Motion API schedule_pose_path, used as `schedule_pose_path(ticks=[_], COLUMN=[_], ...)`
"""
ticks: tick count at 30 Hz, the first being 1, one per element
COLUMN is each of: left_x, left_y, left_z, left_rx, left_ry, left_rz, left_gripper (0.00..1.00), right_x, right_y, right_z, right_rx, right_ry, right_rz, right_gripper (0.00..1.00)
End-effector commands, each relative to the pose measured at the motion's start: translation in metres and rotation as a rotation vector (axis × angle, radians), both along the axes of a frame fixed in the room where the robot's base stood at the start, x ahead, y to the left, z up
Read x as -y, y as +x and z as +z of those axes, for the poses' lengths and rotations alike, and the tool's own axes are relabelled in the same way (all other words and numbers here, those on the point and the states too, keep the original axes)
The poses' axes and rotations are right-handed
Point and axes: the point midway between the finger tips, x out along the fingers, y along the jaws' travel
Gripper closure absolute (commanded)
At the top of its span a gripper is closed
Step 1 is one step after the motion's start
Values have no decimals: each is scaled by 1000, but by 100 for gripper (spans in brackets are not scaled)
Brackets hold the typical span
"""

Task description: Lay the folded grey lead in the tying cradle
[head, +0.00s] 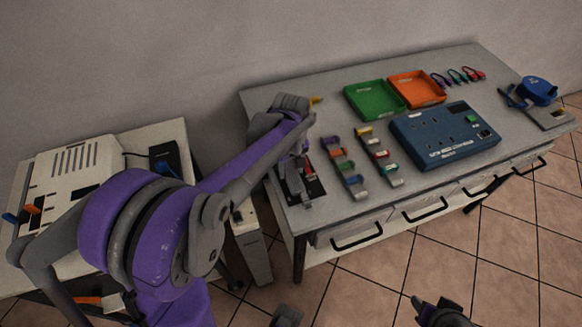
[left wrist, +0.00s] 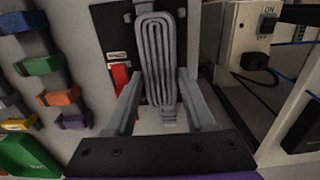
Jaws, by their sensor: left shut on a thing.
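The folded grey lead (left wrist: 158,55) is a flat bundle of long parallel loops in the left wrist view. My left gripper (left wrist: 160,78) is shut on it, one finger on each side. The tying cradle (head: 313,188) is a black plate with grey parts and a red piece near the left end of the workbench. It also shows behind the lead in the left wrist view (left wrist: 104,22). The lead overlaps the plate there; I cannot tell whether they touch. In the head view my left gripper (head: 296,172) is over the cradle, partly hidden by its wrist. Part of my right gripper (head: 440,312) shows at the bottom edge.
Two racks with coloured clips (head: 345,165) (head: 380,160) stand right of the cradle. Green (head: 376,101) and orange (head: 417,90) trays and a blue socket box (head: 445,136) lie further right. A side table (head: 60,232) with a beige unit stands at left, across a gap.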

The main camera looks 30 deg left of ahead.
Motion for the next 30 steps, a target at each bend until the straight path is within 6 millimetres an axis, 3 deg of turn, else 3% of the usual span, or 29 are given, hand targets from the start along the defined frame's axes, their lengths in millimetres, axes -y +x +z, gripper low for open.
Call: schedule_pose_path(ticks=[30], left_x=[0], left_y=[0], left_z=[-9], left_rx=[0], left_ry=[0], left_rz=[0], left_gripper=[100], right_x=[0], right_y=[-1], right_z=[-7], right_rx=[-2], right_ry=[0], right_rz=[0], right_gripper=[50])
